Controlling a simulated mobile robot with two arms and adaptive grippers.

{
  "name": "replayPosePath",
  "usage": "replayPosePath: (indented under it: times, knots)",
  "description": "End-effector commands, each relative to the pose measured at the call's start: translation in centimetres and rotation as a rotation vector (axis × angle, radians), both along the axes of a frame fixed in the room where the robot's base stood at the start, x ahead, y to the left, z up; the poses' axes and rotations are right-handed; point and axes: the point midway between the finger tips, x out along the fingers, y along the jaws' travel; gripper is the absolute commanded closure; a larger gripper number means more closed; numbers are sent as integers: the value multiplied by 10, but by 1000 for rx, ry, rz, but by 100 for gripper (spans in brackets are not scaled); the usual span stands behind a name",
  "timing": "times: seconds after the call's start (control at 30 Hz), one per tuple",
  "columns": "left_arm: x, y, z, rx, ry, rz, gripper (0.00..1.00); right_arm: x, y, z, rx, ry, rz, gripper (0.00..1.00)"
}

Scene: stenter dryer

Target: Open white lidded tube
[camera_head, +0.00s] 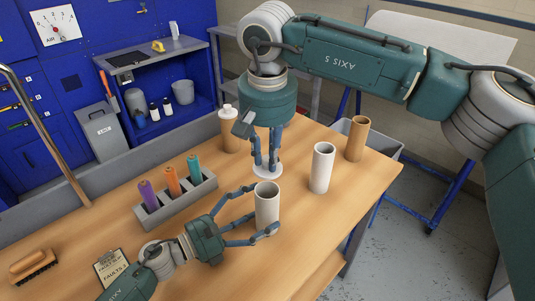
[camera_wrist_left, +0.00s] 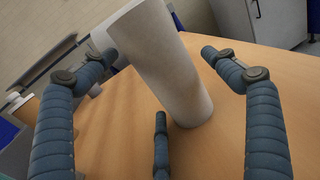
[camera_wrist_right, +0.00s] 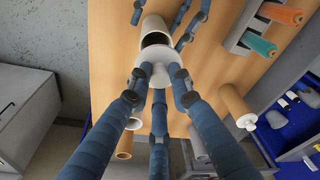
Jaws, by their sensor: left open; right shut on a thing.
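The white tube (camera_head: 267,206) stands upright on the table with its top open. Its dark opening shows in the right wrist view (camera_wrist_right: 155,38). My right gripper (camera_head: 267,167) points down and is shut on the round white lid (camera_head: 267,173), held just above and apart from the tube. The lid also shows in the right wrist view (camera_wrist_right: 154,62). My left gripper (camera_head: 262,212) is open, its fingers on either side of the tube. In the left wrist view the tube (camera_wrist_left: 165,65) stands between the spread fingers, with gaps visible.
A second white tube (camera_head: 322,168) and a brown tube (camera_head: 356,139) stand to the right. A white-capped brown tube (camera_head: 230,131) stands behind. A grey rack (camera_head: 177,205) holds purple, orange and teal spools. A brush (camera_head: 33,264) and a clipboard (camera_head: 112,268) lie at front left.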

Motion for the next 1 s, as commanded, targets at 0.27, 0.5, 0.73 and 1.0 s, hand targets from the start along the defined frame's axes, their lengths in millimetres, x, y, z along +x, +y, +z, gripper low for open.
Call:
replayPosePath:
  times: [0.27, 0.5, 0.73, 1.0]
  knots:
    - [-34, 51, -2, 2, 4, 1, 13, 0, 0, 0, 0, 0, 0, 100]
    - [-52, 78, -1, 0, 2, 0, 13, 0, 0, 0, 0, 0, 0, 100]
    - [-56, 83, 1, -1, -1, -1, 13, 0, 0, 0, 0, 0, 0, 100]
    - [-55, 82, 0, 0, 0, -1, 13, 0, 0, 0, 0, 0, 0, 100]
